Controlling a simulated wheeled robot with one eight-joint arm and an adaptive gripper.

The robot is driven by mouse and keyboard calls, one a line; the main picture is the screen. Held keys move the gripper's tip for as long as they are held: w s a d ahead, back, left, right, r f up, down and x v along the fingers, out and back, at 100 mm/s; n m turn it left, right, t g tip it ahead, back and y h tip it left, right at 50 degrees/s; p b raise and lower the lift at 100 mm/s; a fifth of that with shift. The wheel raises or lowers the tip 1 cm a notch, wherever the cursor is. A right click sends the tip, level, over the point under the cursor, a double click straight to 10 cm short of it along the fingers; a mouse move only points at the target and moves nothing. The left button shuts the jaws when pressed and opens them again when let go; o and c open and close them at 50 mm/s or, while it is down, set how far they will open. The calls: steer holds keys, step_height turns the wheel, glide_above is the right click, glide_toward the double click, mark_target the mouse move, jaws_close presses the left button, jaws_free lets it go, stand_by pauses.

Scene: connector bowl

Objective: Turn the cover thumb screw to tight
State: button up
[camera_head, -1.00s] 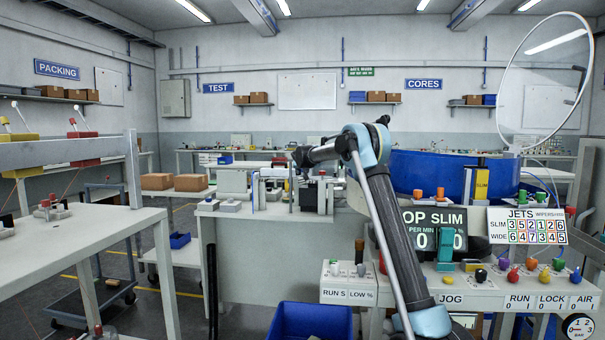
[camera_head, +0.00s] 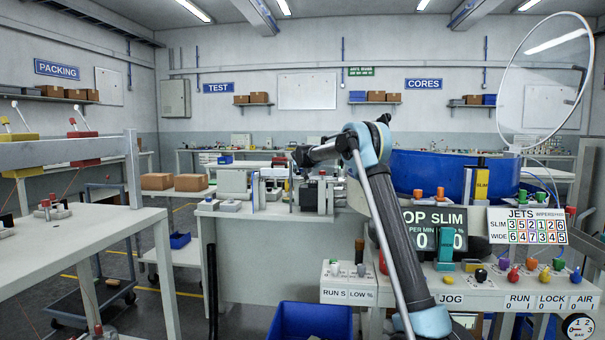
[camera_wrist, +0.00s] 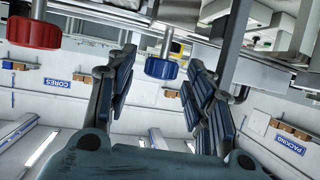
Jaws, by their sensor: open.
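In the wrist view, a blue knurled knob (camera_wrist: 161,68) on a metal stem appears between the two fingertips of my gripper (camera_wrist: 163,60). The fingers are apart, with visible space on both sides of the knob. I cannot tell how deep the knob sits between them. A red knurled knob (camera_wrist: 33,33) shows at the upper left, outside the fingers. I cannot tell which knob is the cover thumb screw. In the head view, my arm reaches left over the bench, and the fingertips and knobs cannot be made out there.
In the wrist view, metal posts and plates stand close around the fingers. In the head view, a large clear round cover (camera_head: 545,80) stands raised at the right, above a blue bowl (camera_head: 440,172). A control panel (camera_head: 490,288) and a blue bin (camera_head: 310,321) are in front.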

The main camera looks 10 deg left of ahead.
steer(key=v, duration=1.1)
steer(key=shift+s, duration=0.15)
steer(key=shift+s, duration=0.1)
